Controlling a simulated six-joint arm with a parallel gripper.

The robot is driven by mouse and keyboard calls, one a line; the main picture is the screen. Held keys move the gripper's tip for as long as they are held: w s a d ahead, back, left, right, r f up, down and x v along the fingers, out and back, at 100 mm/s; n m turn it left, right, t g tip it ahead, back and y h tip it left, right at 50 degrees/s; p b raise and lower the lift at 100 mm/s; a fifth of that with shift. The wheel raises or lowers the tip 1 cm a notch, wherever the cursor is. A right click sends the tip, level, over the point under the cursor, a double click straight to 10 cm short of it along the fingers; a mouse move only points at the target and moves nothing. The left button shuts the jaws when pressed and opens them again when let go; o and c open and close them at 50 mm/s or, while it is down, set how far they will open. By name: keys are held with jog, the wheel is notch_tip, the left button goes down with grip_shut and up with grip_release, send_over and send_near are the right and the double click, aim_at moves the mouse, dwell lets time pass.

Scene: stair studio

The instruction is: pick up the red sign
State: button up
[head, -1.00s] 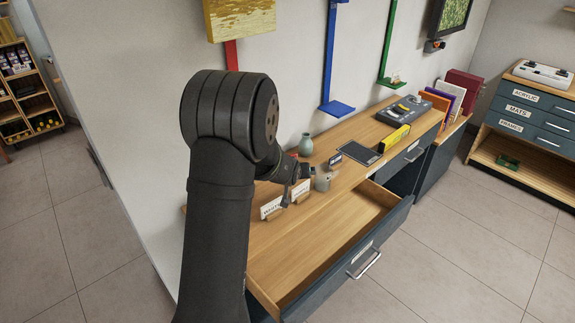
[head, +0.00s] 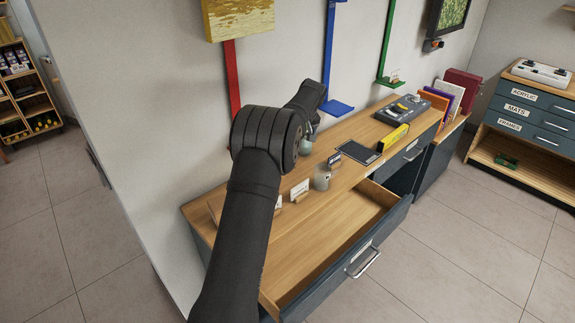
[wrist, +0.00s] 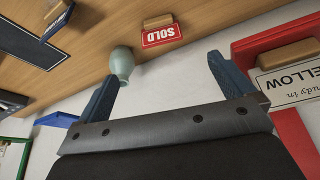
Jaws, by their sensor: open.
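The red sign (wrist: 161,36) reads SOLD in white letters. It sits in a small wooden holder on the wooden desk top, upside down at the upper middle of the wrist view. I do not see it in the head view, where my arm covers part of the desk. My gripper (wrist: 166,70) is open and empty, its two blue fingers wide apart. The sign lies beyond the fingertips, roughly in line with the gap between them, and touches neither finger. In the head view my gripper is hidden by my arm.
A pale green vase (wrist: 121,63) stands close to the left fingertip. A red ledge (wrist: 258,42) holds a YELLOW sign (wrist: 290,82) at right.

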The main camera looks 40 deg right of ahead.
jog(key=x, duration=1.6)
jog(key=shift+w+r, duration=0.1)
jog(key=shift+w, duration=0.15)
jog(key=c, duration=1)
jog(key=shift+c, duration=0.2)
jog(key=shift+r, duration=0.15)
